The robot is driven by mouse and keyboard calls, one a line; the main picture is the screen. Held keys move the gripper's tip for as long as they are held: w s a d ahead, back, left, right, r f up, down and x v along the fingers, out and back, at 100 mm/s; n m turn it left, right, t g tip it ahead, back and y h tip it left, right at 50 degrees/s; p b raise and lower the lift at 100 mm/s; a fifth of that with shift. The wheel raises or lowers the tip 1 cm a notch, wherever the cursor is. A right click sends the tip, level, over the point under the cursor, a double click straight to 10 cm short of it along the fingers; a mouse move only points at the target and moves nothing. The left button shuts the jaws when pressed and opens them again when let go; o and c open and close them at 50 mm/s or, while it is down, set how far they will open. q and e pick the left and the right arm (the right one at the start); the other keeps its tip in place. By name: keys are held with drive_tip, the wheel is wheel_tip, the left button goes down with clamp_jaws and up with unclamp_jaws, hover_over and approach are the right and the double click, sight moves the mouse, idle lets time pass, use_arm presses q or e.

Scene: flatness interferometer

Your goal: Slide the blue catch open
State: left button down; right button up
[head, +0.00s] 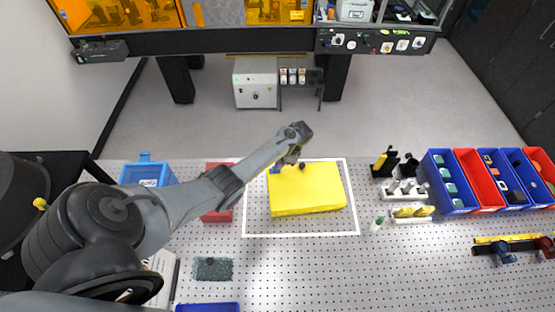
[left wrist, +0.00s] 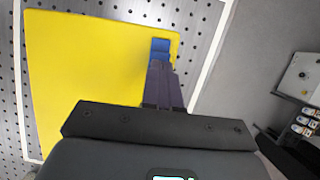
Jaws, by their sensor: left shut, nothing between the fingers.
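The yellow box (head: 308,192) lies inside a white outlined rectangle on the perforated bench. It fills the left part of the left wrist view (left wrist: 85,75). The blue catch (left wrist: 160,46) sits at the box's far edge, near a corner in that view. In the head view a small blue bit (head: 275,170) shows at the box's back left corner. My left gripper (head: 287,163) reaches over that corner from the left. Its shut, empty fingers (left wrist: 163,65) end right at the blue catch; I cannot tell whether they touch it. My right gripper is out of view.
A red container (head: 217,215) and a blue bin (head: 147,172) stand left of the box, partly behind my arm. Black and white holders (head: 405,190) and blue and red bins (head: 450,205) stand to the right.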

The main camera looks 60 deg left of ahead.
use_arm(q)
drive_tip(key=shift+w+d, duration=0.15)
drive_tip(key=shift+p+v, duration=0.7)
drive_tip(key=shift+v, duration=0.15)
drive_tip(key=p+v, duration=0.4)
drive_tip(key=v, duration=0.4)
